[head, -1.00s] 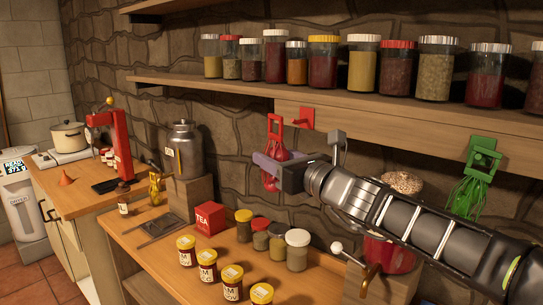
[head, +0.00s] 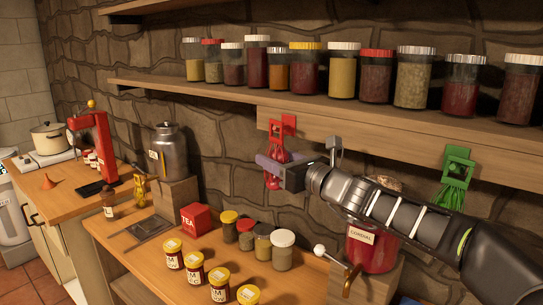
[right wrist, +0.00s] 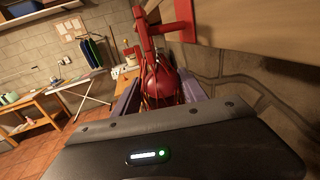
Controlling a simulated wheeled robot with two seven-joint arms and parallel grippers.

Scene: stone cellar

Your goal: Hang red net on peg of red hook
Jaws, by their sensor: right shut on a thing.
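The red net (head: 273,180) hangs upright in my right gripper (head: 268,164), its red loop rising above the fingers. The red hook (head: 289,123) is fixed to the wooden board under the shelf. In the head view the loop overlaps the hook's left side. In the right wrist view the net (right wrist: 163,84) is between the two fingers, just below and in front of the hook (right wrist: 184,18). I cannot tell whether the loop is around the peg or only beside it. My left gripper is out of view.
A green hook (head: 458,155) with a green net (head: 450,194) is farther right on the board. Jars line the shelf (head: 190,90) above. Below, the counter (head: 140,270) holds several jars, a red tea box (head: 196,219) and a cordial jar (head: 372,250) under my right arm.

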